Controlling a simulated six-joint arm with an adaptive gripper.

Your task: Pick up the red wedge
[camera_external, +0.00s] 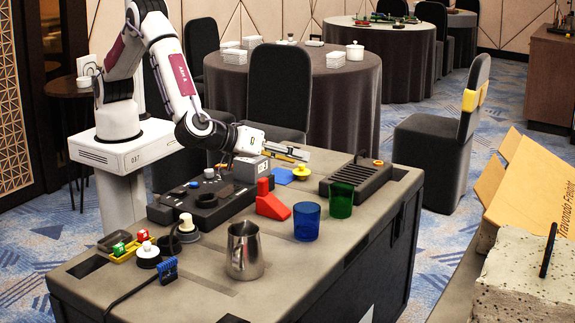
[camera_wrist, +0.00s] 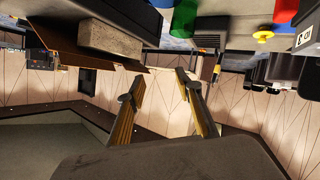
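The red wedge (camera_external: 271,205) stands on the grey case top (camera_external: 200,300), left of the blue cup (camera_external: 307,222) in the external view. Its tall end is on the left and it slopes down to the right. My gripper (camera_external: 301,154) is above and behind the wedge, pointing right and roughly level, apart from it. In the wrist view my gripper (camera_wrist: 156,88) has its two fingers spread with nothing between them. A red patch (camera_wrist: 284,11) at the top edge there is probably the wedge, cut off by the frame.
A green cup (camera_external: 341,200) stands beside the blue one. A metal pitcher (camera_external: 244,251) stands at the front. A black console (camera_external: 205,199), a grey box (camera_external: 250,168) and a ribbed black device (camera_external: 356,179) crowd the wedge's surroundings. The case's front right is clear.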

